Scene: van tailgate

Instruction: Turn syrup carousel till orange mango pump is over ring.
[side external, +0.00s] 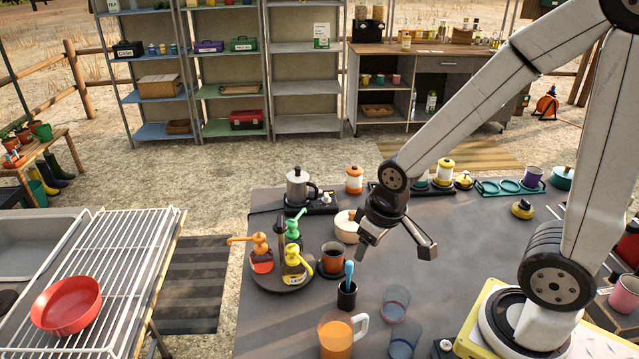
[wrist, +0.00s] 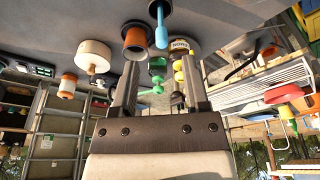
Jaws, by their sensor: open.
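The syrup carousel (side external: 283,283) is a dark round turntable with a central post on the grey table. It carries an orange-topped pump bottle (side external: 260,260) at the left, a green-topped one (side external: 292,230) at the back and a yellow-topped one (side external: 294,268) at the front right. Their labels are too small to read. My gripper (side external: 397,248) is open and empty, above the table to the right of the carousel. The wrist view shows its spread fingers (wrist: 160,70).
A dark holder with a blue-handled tool (side external: 347,292) stands in front of the cup. A cream pot (side external: 346,226) and a moka pot (side external: 299,187) stand behind. An orange-filled jug (side external: 337,336) and clear glasses (side external: 396,302) are nearer. Table right of them is partly clear.

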